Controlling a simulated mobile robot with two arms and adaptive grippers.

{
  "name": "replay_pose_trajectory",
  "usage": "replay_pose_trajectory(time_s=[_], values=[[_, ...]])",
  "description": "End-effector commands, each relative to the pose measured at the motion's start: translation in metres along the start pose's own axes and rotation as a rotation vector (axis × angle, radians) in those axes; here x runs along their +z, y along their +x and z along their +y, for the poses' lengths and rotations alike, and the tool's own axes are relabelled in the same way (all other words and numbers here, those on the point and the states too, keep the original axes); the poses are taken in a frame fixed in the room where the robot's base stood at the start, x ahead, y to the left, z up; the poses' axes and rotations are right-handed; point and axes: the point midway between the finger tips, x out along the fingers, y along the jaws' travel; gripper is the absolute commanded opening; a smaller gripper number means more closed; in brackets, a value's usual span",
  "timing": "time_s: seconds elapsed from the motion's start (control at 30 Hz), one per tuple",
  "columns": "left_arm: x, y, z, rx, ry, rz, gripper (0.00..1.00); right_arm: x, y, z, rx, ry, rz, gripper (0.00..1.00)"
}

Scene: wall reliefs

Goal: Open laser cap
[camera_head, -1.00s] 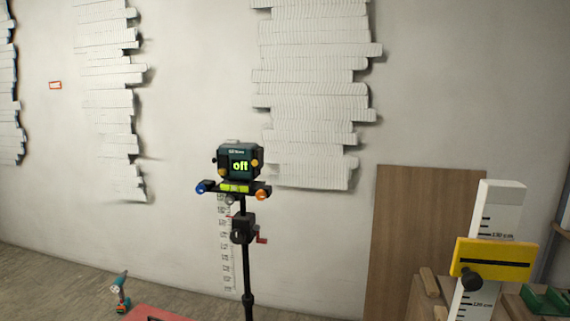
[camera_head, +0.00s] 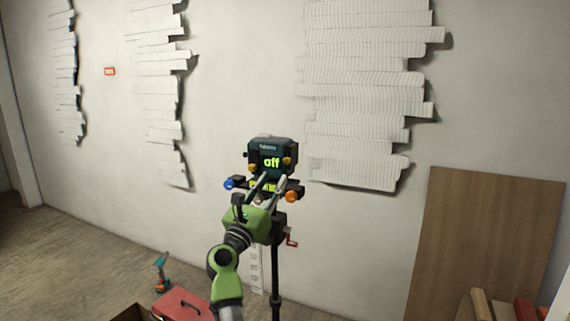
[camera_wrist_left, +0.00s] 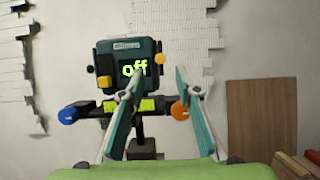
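The laser (camera_head: 272,151) is a dark teal box on a tripod, and its green display reads "off". It shows larger in the left wrist view (camera_wrist_left: 128,58), with yellow-orange knobs on its front. I cannot tell which part is the cap. Under it, a crossbar carries a blue knob (camera_wrist_left: 68,115) and an orange knob (camera_wrist_left: 180,110). My left gripper (camera_head: 267,182) is in front of the laser's lower part, its two fingers apart and empty. In the left wrist view its fingertips (camera_wrist_left: 159,80) overlap the laser's lower right. My right gripper is not in view.
The tripod (camera_head: 275,270) has a red crank handle (camera_head: 291,240). White slatted reliefs (camera_head: 365,95) hang on the wall behind. A brown board (camera_head: 487,240) leans at the right. A red toolbox (camera_head: 182,305) and a drill (camera_head: 161,272) are at the lower left.

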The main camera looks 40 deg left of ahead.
Motion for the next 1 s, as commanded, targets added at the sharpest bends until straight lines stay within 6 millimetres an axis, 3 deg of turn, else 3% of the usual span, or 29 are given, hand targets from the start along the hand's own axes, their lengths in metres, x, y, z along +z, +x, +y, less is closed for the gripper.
replay_pose_trajectory(time_s=[0.2,0.4,0.83,0.97,1.0], values=[[0.001,0.046,0.0,-0.002,0.001,0.001,0.31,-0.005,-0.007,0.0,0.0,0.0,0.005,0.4],[0.0,0.07,0.0,-0.001,0.001,0.001,0.31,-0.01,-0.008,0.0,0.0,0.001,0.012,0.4],[-0.001,0.079,0.0,0.0,0.003,0.001,0.31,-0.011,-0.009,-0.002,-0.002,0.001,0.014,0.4],[-0.001,0.078,0.0,-0.001,0.003,0.001,0.0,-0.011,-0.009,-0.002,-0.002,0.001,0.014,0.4],[-0.001,0.078,0.0,-0.001,0.003,0.001,0.0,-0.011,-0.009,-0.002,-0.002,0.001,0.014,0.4]])
